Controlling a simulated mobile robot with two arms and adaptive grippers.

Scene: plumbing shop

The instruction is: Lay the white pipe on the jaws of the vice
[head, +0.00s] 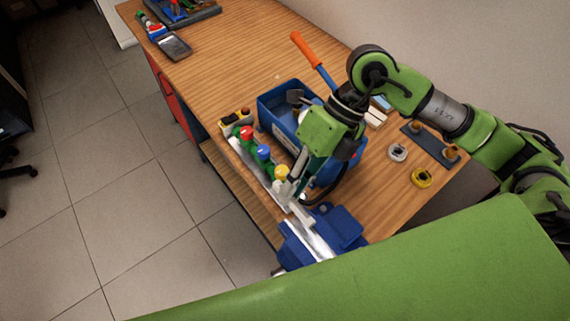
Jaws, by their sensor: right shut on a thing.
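The blue vice (349,228) is at the near edge of the wooden bench, with pale metal jaws (312,240) along its left part. My right gripper (297,192) points down just above and behind the vice. It is shut on the white pipe (304,214), a short pale piece whose lower end is over or against the jaws. I cannot tell whether it touches them. The gripper and wrist hide part of the pipe. My left gripper is not in view.
A blue bin (274,101) stands behind my right wrist. A row of bottles with red, blue and yellow caps (263,151) stands left of the gripper. A grey ring (397,152), a yellow ring (422,177) and a dark board (425,143) lie right. The far bench is mostly clear.

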